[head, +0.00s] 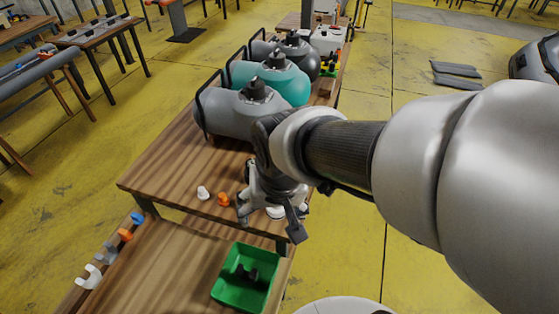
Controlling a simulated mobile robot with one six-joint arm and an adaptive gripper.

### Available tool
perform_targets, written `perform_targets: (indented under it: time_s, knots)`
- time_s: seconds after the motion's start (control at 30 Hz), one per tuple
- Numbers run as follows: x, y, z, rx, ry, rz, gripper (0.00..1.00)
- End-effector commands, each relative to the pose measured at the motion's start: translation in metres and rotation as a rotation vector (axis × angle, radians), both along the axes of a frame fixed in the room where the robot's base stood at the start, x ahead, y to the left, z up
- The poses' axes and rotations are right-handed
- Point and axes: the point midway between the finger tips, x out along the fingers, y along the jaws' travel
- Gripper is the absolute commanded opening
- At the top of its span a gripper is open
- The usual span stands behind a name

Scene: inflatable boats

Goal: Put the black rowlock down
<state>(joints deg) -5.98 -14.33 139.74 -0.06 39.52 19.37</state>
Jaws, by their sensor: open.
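A small black piece (246,274), apparently the black rowlock, lies inside the green bin (222,290) on the lower wooden bench. Its exact shape is too small to make out. My gripper (271,222) is open, pointing down over the near right end of the upper table. It is above and behind the bin, apart from the black piece. What lies directly under the gripper is partly hidden by its fingers.
White (203,192) and orange (223,199) small pieces stand on the upper table (165,170), left of my gripper. Grey (225,113) and teal (285,82) rolls lie behind. Several coloured rowlocks, including a white one (89,277), line the lower bench's left edge.

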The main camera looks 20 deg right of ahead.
Motion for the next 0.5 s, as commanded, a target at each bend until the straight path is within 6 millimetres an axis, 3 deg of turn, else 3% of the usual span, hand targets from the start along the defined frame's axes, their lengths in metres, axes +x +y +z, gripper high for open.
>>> perform_targets:
  time_s: [0.03, 0.2, 0.33, 0.5]
  knots:
    - [-0.013, -0.007, 0.018, -0.01, -0.038, 0.028, 0.75]
    - [-0.057, -0.024, 0.052, -0.061, -0.107, 0.134, 0.75]
    - [-0.079, -0.03, 0.062, -0.089, -0.136, 0.187, 0.75]
    - [-0.089, -0.032, 0.066, -0.105, -0.148, 0.212, 0.75]
